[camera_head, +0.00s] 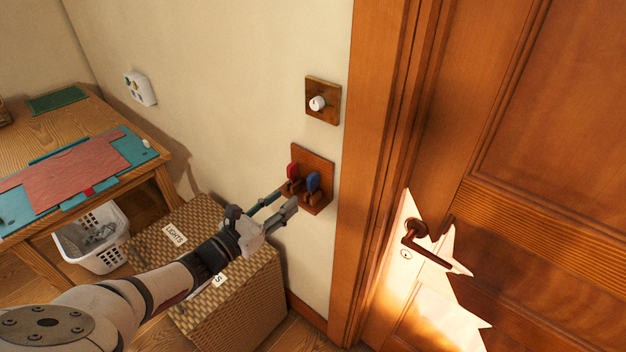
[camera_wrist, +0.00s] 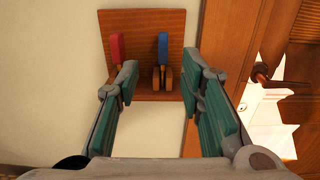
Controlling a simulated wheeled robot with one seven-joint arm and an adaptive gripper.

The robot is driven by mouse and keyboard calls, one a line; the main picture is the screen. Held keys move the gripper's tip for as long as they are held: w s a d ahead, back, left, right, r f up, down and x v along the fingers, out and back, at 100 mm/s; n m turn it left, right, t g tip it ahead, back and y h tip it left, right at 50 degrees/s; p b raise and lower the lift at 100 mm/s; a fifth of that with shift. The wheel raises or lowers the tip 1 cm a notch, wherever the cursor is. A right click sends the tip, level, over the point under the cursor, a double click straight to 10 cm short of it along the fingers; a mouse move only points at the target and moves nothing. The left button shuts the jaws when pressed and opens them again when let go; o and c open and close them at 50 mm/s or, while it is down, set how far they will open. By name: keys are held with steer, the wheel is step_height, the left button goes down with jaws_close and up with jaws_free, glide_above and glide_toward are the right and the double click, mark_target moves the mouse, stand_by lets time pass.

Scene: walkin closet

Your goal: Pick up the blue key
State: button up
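The blue key (camera_head: 312,181) sits upright in a wooden holder (camera_head: 325,170) fixed to the wall. A red key (camera_head: 293,171) stands to its left in the same holder. The wrist view also shows the blue key (camera_wrist: 163,46), the red key (camera_wrist: 118,47) and the holder's board (camera_wrist: 142,21). My gripper (camera_head: 283,203) is open and empty, pointing at the holder from just in front. In the wrist view its fingers (camera_wrist: 165,85) are spread wide, with the blue key near the middle of the gap. Neither finger visibly grips a key.
A wooden door with a dark handle (camera_head: 428,245) is to the right. Wicker baskets (camera_head: 235,290) stand below my arm. A wooden table (camera_head: 85,110) and a white laundry basket (camera_head: 100,245) are at left. A white knob (camera_head: 317,103) is above the holder.

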mark_target(308, 186)
steer(key=b+x, duration=0.1)
steer(key=x, duration=0.5)
steer(key=shift+f, duration=0.1)
steer(key=b+x, duration=0.1)
steer(key=x, duration=0.1)
steer(key=b+x, duration=0.1)
steer(key=x, duration=0.1)
steer(key=shift+d+f+b, duration=0.2)
steer(key=shift+f+b, duration=0.1)
steer(key=shift+w+d+r, duration=0.1)
steer(key=shift+w+d, duration=0.3)
steer(key=shift+d, duration=0.05)
steer(key=shift+c, duration=0.2)
jaws_close()
